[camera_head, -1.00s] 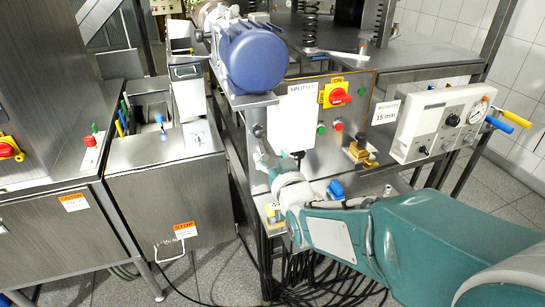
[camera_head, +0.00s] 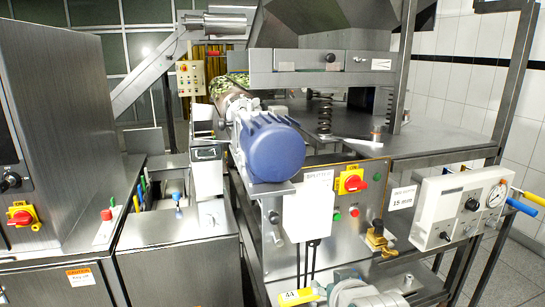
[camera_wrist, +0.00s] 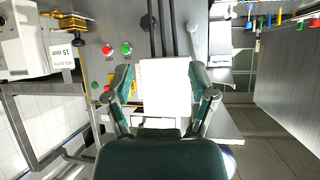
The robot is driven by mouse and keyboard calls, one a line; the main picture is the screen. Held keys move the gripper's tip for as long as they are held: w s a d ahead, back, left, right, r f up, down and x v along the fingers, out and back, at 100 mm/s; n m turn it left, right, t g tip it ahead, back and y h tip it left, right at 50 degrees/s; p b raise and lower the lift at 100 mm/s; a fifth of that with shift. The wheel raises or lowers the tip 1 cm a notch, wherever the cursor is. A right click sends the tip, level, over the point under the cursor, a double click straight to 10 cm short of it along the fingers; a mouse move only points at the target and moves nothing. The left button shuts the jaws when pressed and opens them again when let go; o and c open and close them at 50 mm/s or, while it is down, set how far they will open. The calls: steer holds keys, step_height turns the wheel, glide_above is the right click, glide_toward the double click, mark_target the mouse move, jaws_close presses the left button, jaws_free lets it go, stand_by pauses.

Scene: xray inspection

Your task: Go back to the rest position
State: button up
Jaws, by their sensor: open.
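My gripper (camera_wrist: 161,80) is open in the wrist view. Its two green and grey fingers stand well apart, and nothing is held between them. A white sheet on the machine panel shows behind the gap between the fingers. In the head view only part of my green and grey arm shows at the bottom edge, low in front of the splitter panel (camera_head: 335,225). I cannot tell from there how far the fingertips are from the panel.
The panel carries a red and yellow switch (camera_head: 351,184) and a brass fitting (camera_head: 378,240). A blue motor (camera_head: 273,150) juts out above it. A white gauge box (camera_head: 461,208) stands at the right. Steel cabinets (camera_head: 65,285) stand at the left.

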steer(key=s+d+f+g, duration=0.1)
steer(key=s+d+g, duration=0.1)
steer(key=s, duration=0.5)
steer(key=s+d+m+g+h, duration=0.1)
steer(key=s+g, duration=0.3)
steer(key=s, duration=0.4)
steer(key=shift+d+f, duration=0.35)
steer(key=shift+d, duration=0.2)
stand_by(1.4)
